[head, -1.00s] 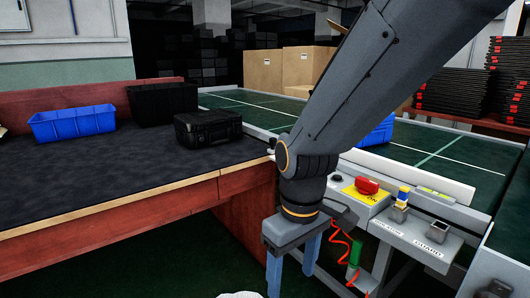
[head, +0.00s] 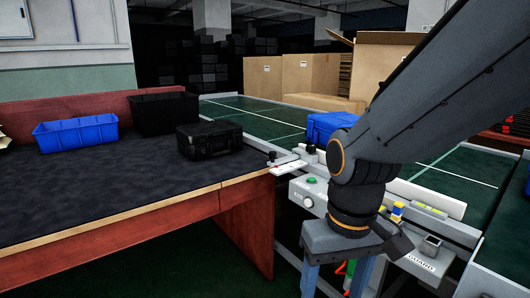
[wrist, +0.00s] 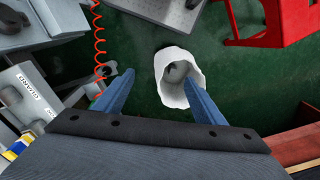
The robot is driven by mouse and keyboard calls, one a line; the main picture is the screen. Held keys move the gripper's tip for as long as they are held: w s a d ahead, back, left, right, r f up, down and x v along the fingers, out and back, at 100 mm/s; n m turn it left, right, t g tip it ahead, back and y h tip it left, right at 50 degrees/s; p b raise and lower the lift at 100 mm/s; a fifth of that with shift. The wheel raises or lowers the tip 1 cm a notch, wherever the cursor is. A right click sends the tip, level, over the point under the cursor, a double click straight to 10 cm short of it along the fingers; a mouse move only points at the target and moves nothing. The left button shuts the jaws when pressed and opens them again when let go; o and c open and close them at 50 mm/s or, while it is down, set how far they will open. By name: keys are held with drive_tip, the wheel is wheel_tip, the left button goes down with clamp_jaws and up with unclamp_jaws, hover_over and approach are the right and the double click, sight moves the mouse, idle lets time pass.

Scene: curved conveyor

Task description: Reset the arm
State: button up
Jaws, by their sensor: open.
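My gripper (wrist: 161,98) is open and empty in the wrist view, its two blue fingers spread apart and pointing down toward the green floor. A white, cup-like crumpled object (wrist: 178,80) shows beyond and between the fingers in that view, apparently on the floor. In the head view my arm reaches in from the upper right, and my gripper (head: 335,278) hangs in front of the conveyor's side panel, with the fingertips cut off by the lower edge.
A desk (head: 90,190) at left bears a blue bin (head: 75,133), a black bin (head: 163,113) and a black case (head: 209,138). A blue crate (head: 325,127) sits on the green conveyor (head: 270,122). A red coiled cord (wrist: 97,45) hangs close to the left finger.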

drive_tip(key=d+r+m+p, duration=0.2)
drive_tip(key=d+r+p, duration=0.5)
drive_tip(key=p, duration=0.7)
drive_tip(key=shift+s+d+r, duration=0.25)
drive_tip(key=shift+d+r, duration=0.1)
drive_tip(key=shift+r, duration=0.3)
